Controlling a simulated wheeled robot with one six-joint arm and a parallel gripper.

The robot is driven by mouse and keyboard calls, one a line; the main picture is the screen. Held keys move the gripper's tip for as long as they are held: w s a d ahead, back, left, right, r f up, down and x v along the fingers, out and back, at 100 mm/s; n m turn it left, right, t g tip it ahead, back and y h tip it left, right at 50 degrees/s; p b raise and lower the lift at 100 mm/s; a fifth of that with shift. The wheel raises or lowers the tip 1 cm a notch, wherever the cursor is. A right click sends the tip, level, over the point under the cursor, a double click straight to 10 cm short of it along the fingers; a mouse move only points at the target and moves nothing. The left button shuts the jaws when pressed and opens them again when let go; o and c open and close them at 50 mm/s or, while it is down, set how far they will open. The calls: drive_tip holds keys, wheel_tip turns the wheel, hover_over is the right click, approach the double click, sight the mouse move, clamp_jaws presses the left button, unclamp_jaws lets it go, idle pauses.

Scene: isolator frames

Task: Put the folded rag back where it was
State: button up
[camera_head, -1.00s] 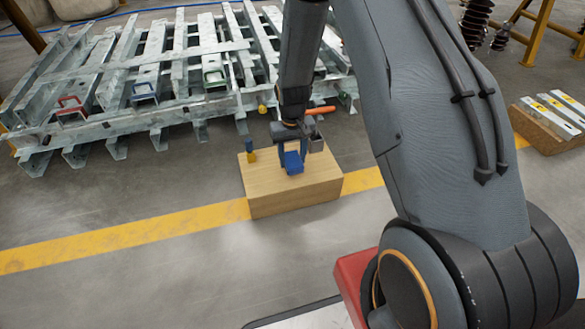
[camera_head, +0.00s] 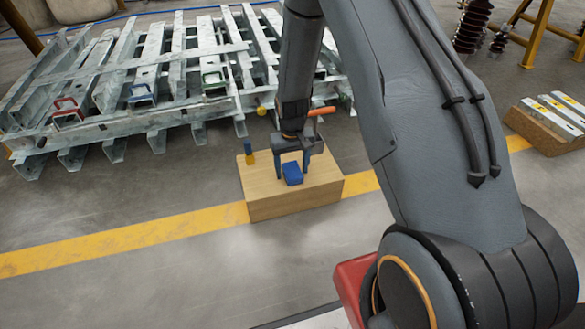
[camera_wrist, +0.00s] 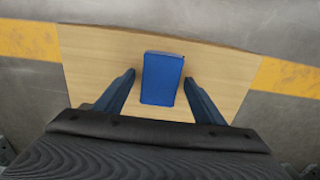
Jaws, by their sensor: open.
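The folded rag is a small blue block-like bundle (camera_head: 292,173) on top of the wooden box (camera_head: 285,211). In the wrist view the blue rag (camera_wrist: 161,78) lies flat on the light wood top, between and slightly beyond my fingertips. My gripper (camera_head: 291,178) is open, with one finger on each side of the rag. In the wrist view my gripper (camera_wrist: 159,76) shows a gap between each finger and the rag. I cannot tell how high the fingertips are above the wood.
A small yellow-and-blue item (camera_head: 249,153) stands at the box's back left corner. An orange-handled tool (camera_head: 322,111) shows behind my wrist. A stack of galvanized steel frames (camera_head: 150,75) lies behind. A yellow floor line (camera_head: 120,241) runs past the box. The floor in front is clear.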

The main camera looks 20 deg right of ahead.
sight(292, 170)
wheel_tip(292, 170, up, 12)
drive_tip(key=p, duration=0.6)
drive_tip(key=s+a+r+n, duration=0.2)
drive_tip(key=s+a+r, duration=0.4)
drive_tip(key=a+r, duration=0.3)
drive_tip(key=s+a+r+n, duration=0.1)
drive_tip(key=s+a+r, duration=0.55)
drive_tip(key=r, duration=0.35)
drive_tip(key=s+a+r+n, duration=0.1)
drive_tip(key=s+r, duration=0.2)
drive_tip(key=s, duration=0.4)
drive_tip(key=s+a+r+n+y, duration=0.1)
drive_tip(key=s+a+r, duration=0.1)
drive_tip(key=s, duration=0.6)
drive_tip(key=s+a+r+n, duration=0.2)
drive_tip(key=s+r, duration=0.3)
drive_tip(key=s, duration=0.3)
drive_tip(key=shift+s+a+y, duration=0.2)
drive_tip(key=shift+s+y, duration=0.05)
drive_tip(key=shift+y, duration=0.05)
drive_tip(key=shift+r+p, duration=0.6)
